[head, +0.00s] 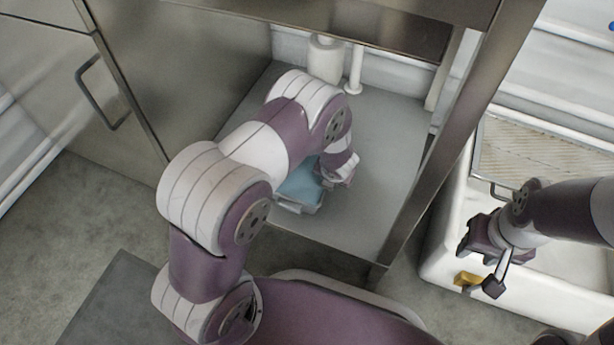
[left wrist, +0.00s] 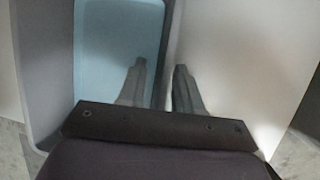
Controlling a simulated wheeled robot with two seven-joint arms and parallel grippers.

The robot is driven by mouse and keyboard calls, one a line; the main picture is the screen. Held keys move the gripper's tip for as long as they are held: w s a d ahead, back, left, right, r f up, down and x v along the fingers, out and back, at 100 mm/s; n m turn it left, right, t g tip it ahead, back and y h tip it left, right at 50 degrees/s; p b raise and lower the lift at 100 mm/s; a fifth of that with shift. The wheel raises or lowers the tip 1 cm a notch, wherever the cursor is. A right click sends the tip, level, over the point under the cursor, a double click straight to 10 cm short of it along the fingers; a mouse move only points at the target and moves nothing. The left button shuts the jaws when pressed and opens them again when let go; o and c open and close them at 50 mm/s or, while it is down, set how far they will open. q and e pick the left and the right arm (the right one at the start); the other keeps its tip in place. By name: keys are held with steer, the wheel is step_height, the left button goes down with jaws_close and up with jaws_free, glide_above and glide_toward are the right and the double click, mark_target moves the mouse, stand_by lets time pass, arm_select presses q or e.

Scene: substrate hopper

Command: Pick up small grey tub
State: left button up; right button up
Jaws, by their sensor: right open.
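The small grey tub (head: 297,208) sits on the floor of the open metal cabinet, with light blue inside it. My left gripper (head: 340,172) is at its right side, partly hidden by my own arm. In the left wrist view the tub (left wrist: 45,75) lies on the left. My left gripper's fingers (left wrist: 161,75) stand apart there, one over the blue and one beyond the tub's right wall; contact is not clear. My right gripper (head: 478,265) is open at the right, above the front of a white basin.
The cabinet floor (head: 380,135) is clear around the tub. A metal post (head: 440,130) stands between the cabinet and the white basin (head: 440,240). A white cylinder (head: 325,58) stands at the cabinet's back. A small yellow piece (head: 467,279) shows below my right gripper.

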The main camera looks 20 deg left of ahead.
arm_select(q)
jaws_close()
stand_by(1.3)
